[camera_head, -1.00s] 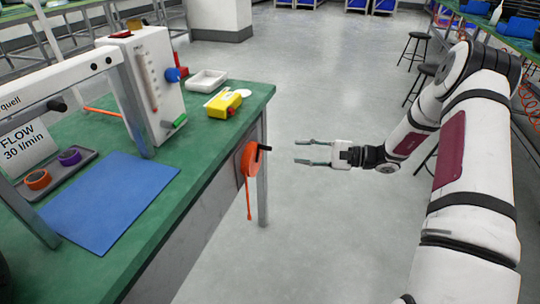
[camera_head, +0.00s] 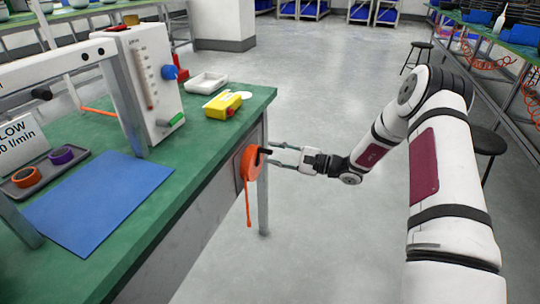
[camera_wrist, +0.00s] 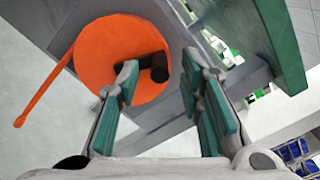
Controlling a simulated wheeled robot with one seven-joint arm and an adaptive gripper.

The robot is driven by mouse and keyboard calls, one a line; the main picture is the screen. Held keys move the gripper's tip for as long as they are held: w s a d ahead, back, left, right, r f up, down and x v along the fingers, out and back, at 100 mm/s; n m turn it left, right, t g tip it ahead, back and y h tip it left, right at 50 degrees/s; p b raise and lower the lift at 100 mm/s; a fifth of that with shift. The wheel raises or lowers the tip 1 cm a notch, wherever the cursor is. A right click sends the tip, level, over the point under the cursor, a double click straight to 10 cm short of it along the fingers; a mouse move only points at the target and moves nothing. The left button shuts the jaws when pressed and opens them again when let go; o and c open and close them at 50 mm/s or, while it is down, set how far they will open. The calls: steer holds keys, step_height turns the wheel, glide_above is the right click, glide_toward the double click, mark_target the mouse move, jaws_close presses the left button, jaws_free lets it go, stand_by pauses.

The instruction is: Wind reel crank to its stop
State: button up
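The orange reel (camera_head: 248,164) is mounted on the end side of the green-topped bench, with an orange strap hanging down from it. Its short black crank handle (camera_head: 265,151) sticks out toward my gripper (camera_head: 272,157). In the wrist view the orange reel (camera_wrist: 112,58) fills the upper left and the black crank handle (camera_wrist: 158,66) shows between and beyond my fingers. My gripper (camera_wrist: 165,95) is open, with its fingertips close to the handle. I cannot tell whether they touch it.
The bench (camera_head: 200,150) holds a blue mat (camera_head: 98,197), a flow meter unit (camera_head: 150,85), a yellow box (camera_head: 223,104) and a white tray (camera_head: 207,82). A bench leg (camera_head: 263,205) stands just below the reel.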

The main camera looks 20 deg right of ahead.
steer(key=shift+x, duration=1.1)
jaws_close()
